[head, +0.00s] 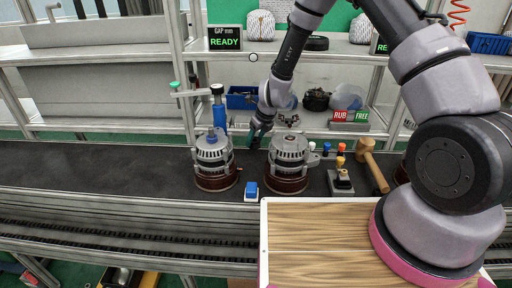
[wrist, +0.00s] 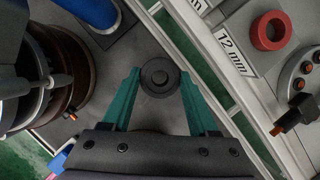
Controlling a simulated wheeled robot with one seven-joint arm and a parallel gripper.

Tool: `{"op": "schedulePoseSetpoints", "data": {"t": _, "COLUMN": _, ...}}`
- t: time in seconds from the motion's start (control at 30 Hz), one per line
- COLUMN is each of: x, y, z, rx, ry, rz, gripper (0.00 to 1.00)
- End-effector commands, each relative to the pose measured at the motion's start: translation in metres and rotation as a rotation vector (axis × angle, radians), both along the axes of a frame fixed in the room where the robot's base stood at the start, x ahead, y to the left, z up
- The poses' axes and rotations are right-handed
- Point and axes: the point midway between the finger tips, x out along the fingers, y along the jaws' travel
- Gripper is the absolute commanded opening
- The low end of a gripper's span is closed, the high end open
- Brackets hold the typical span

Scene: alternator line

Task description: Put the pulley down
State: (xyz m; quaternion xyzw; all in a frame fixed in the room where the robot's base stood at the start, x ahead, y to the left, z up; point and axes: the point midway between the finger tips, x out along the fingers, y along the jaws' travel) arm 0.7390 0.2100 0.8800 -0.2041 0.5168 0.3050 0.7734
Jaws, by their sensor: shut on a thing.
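My gripper (wrist: 158,82) has green fingers, one on each side of a small dark grey pulley (wrist: 160,76), and is shut on it. The pulley is round with a ringed centre and faces the wrist camera. In the head view my gripper (head: 256,140) points down behind and between two alternators, close to the right one. The pulley is not clearly visible there. I cannot tell whether it touches the dark surface under it. The left alternator (head: 213,150) and right alternator (head: 289,150) stand upright on brown round bases.
A blue post (head: 220,112) stands behind the left alternator. A blue-and-white block (head: 251,191) lies between the alternators. A mallet (head: 371,165) lies at right. In the wrist view, a rack labelled 12 mm (wrist: 232,45) bears a red ring (wrist: 270,30). The belt (head: 90,170) is clear at left.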

Motion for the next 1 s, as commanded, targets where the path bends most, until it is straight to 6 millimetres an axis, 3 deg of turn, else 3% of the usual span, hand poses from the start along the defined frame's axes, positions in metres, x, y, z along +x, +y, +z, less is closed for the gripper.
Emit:
{"op": "schedulePoseSetpoints", "data": {"t": 0.23, "x": 0.0, "y": 0.0, "z": -0.035, "rx": 0.001, "ry": 0.002, "rz": -0.001, "gripper": 0.0}}
{"op": "schedulePoseSetpoints", "data": {"t": 0.6, "x": 0.0, "y": 0.0, "z": -0.04, "rx": 0.001, "ry": 0.001, "rz": -0.001, "gripper": 0.0}}
{"op": "schedulePoseSetpoints", "data": {"t": 0.63, "x": 0.0, "y": 0.0, "z": -0.04, "rx": 0.001, "ry": 0.001, "rz": -0.001, "gripper": 0.68}}
{"op": "schedulePoseSetpoints", "data": {"t": 0.7, "x": 0.0, "y": 0.0, "z": -0.039, "rx": 0.0, "ry": 0.0, "rz": 0.0, "gripper": 0.9}}
{"op": "schedulePoseSetpoints", "data": {"t": 1.0, "x": 0.0, "y": 0.0, "z": -0.039, "rx": 0.0, "ry": 0.0, "rz": 0.0, "gripper": 0.9}}
